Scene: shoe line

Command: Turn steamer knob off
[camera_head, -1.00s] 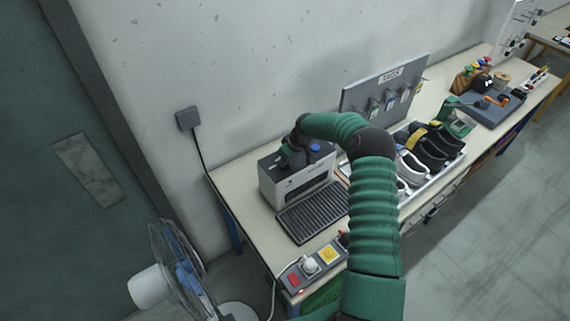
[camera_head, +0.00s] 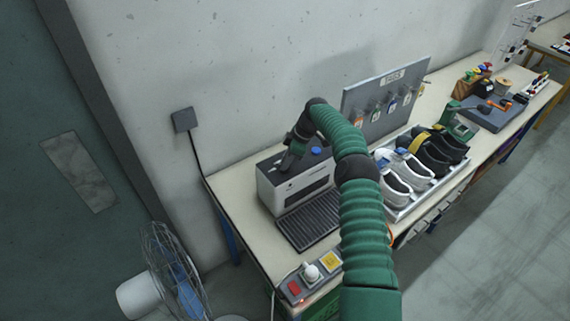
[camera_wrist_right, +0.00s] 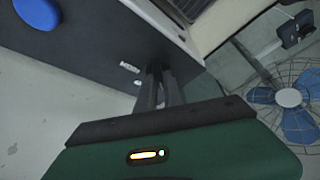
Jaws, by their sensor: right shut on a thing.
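The steamer (camera_head: 306,186) is a box with a white front and a dark top, standing at the near left end of the bench. A round blue cap (camera_head: 316,152) is on its top, and the cap also shows in the right wrist view (camera_wrist_right: 38,12). My right gripper (camera_head: 284,170) points down at the left part of the steamer's top. In the right wrist view its two dark fingers (camera_wrist_right: 158,82) are close together at the dark top, shut on the steamer knob, which the fingers mostly hide. My left gripper is not in view.
A black ribbed tray (camera_head: 310,222) lies before the steamer. A red-and-yellow switch panel (camera_head: 311,282) is at the bench's near edge. Shoes (camera_head: 418,162) fill a tray on the right, with a tag board (camera_head: 385,100) behind. A fan (camera_head: 175,275) stands at lower left.

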